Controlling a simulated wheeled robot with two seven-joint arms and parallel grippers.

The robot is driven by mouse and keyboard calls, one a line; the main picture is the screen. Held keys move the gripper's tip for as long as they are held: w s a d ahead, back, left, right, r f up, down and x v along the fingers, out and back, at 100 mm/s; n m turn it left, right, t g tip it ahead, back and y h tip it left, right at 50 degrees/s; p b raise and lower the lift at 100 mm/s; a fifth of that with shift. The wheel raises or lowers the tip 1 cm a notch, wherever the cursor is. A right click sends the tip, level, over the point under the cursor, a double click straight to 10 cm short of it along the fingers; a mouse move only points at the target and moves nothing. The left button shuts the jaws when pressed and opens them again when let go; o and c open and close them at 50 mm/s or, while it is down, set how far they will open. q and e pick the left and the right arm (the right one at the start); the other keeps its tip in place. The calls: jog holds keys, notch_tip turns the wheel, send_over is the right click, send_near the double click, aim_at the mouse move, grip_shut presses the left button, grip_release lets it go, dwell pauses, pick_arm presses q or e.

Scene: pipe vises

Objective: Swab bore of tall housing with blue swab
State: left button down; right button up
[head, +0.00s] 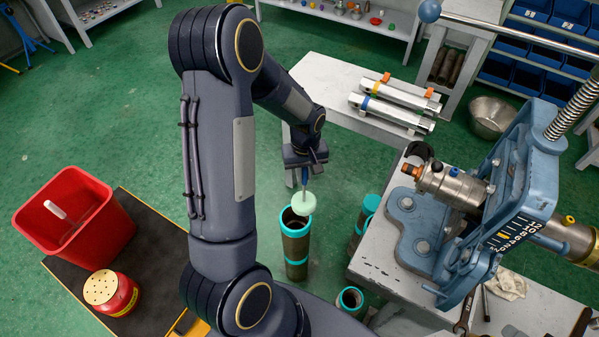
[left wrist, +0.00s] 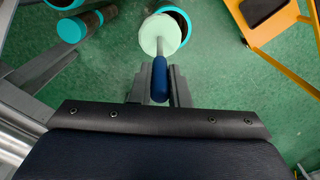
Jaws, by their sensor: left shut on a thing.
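My left gripper (head: 304,168) is shut on the blue handle of a swab, with the handle pointing down. The handle (left wrist: 160,80) shows between the fingers in the left wrist view. The swab's round pale green head (head: 304,203) hangs just above the open top of a dark upright housing (head: 297,248) with teal bands. In the left wrist view the head (left wrist: 163,35) covers part of this housing's teal rim (left wrist: 184,18). The head looks slightly off to one side of the bore; I cannot tell the exact gap. My right gripper is not in view.
More teal-rimmed cylinders (head: 350,298) stand to the right, by the grey bench (head: 385,262) with its blue vise (head: 412,226). A red bin (head: 75,222) and red can (head: 110,292) are at left. A white table (head: 325,75) holds two silver cylinders (head: 392,112).

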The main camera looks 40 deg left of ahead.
pick_arm(q)
jog(key=s+a+n, duration=0.1)
jog(key=a+n, duration=0.1)
jog(key=a, duration=0.1)
jog(key=b, duration=0.6)
send_over(295, 198)
jog(key=shift+n, duration=0.3)
jog(key=shift+f, duration=3.95)
jog(key=shift+f+b, duration=2.9)
jog(key=shift+f, duration=0.4)
